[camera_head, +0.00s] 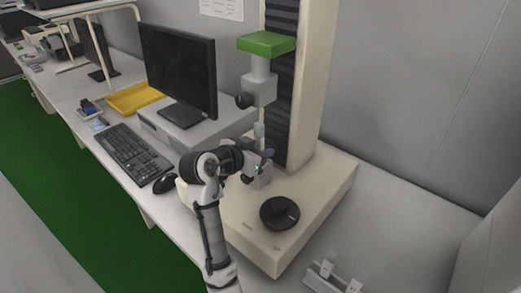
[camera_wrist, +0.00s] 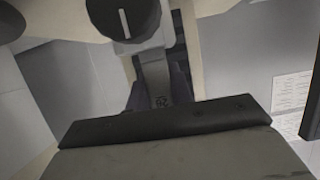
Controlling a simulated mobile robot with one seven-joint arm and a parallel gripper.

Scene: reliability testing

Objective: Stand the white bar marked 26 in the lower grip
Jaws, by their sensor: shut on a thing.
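The pale bar marked 26 (camera_wrist: 157,88) is between my gripper's dark fingers (camera_wrist: 153,92) in the wrist view, its number upside down there. My gripper (camera_head: 264,156) is shut on it just above the lower grip (camera_head: 260,178) of the testing machine. In the head view the bar (camera_head: 259,134) stands about upright, its upper part showing above my gripper. The lower grip's black knob (camera_wrist: 122,18) is at the top of the wrist view. The bar's lower end is at the lower grip; I cannot tell how deep it sits.
The upper grip (camera_head: 259,90) hangs above, under a green crosshead block (camera_head: 266,43). A round black dial (camera_head: 279,213) is on the machine base. A monitor (camera_head: 180,70), keyboard (camera_head: 128,152) and mouse (camera_head: 165,184) are left. A small white rack (camera_head: 330,277) is front right.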

